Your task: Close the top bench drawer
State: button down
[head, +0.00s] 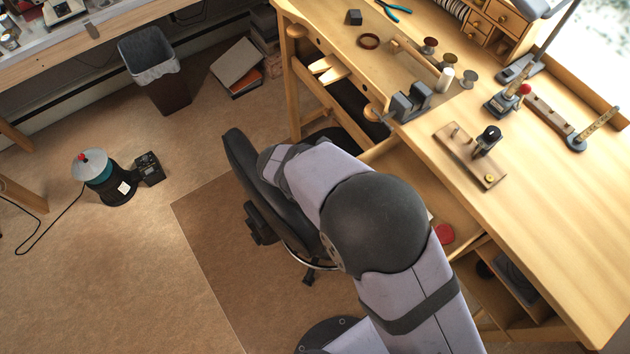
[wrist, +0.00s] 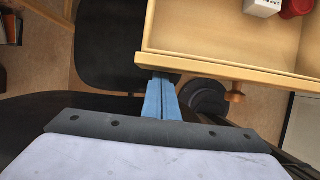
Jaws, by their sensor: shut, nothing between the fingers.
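The top bench drawer (head: 408,167) stands pulled out from under the bench in the head view, mostly hidden behind my arm. In the wrist view its wooden front (wrist: 205,69) runs across the upper right, with a round knob (wrist: 235,97) on its outer side. My gripper (wrist: 160,80) shows as two blue fingers pressed together, empty. The fingertips are at the left part of the drawer front, close to its outer face; I cannot tell whether they touch it. My gripper is hidden in the head view.
Inside the drawer are a white box (wrist: 263,7) and a red item (wrist: 296,8). A dark chair (head: 245,160) stands beside the drawer and my arm. The bench top (head: 560,210) carries several tools. A waste bin (head: 160,85) stands on the floor further back.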

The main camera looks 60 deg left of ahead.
jog(key=shift+w, duration=0.2)
jog(key=p, duration=0.2)
send_over(377, 158)
jog(key=w+d, duration=0.1)
jog(key=d, duration=0.1)
jog(key=shift+d, duration=0.2)
dwell(0.5)
jog(key=shift+s, duration=0.45)
jog(key=s, duration=0.3)
jog(key=shift+s+r, duration=0.2)
jog(key=shift+s, duration=0.05)
jog(key=b+v, duration=0.3)
jog(key=v, duration=0.6)
jog(key=shift+r, duration=0.35)
